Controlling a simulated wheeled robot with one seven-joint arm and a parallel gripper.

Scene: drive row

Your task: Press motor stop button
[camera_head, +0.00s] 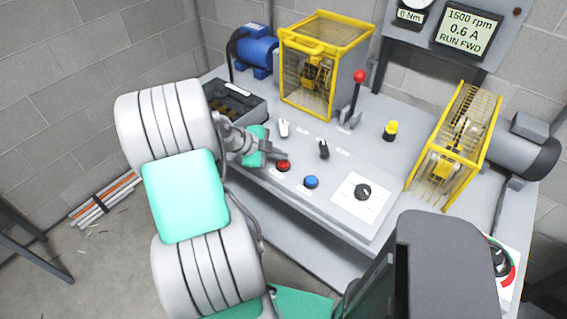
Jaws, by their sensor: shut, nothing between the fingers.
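A red button (283,166) sits at the front edge of the grey bench panel, with a small label too small to read. A blue button (311,182) is to its right. My gripper (272,155), with teal and grey parts, is just left of and behind the red button in the picture. Its fingers are small here and look shut and empty. I cannot tell whether the tips touch the red button or are apart from it. The display (464,30) reads 1500 rpm, 0.6 A, RUN FWD.
Yellow cages (322,30) enclose machinery. A dark tray (238,101) is behind my wrist.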

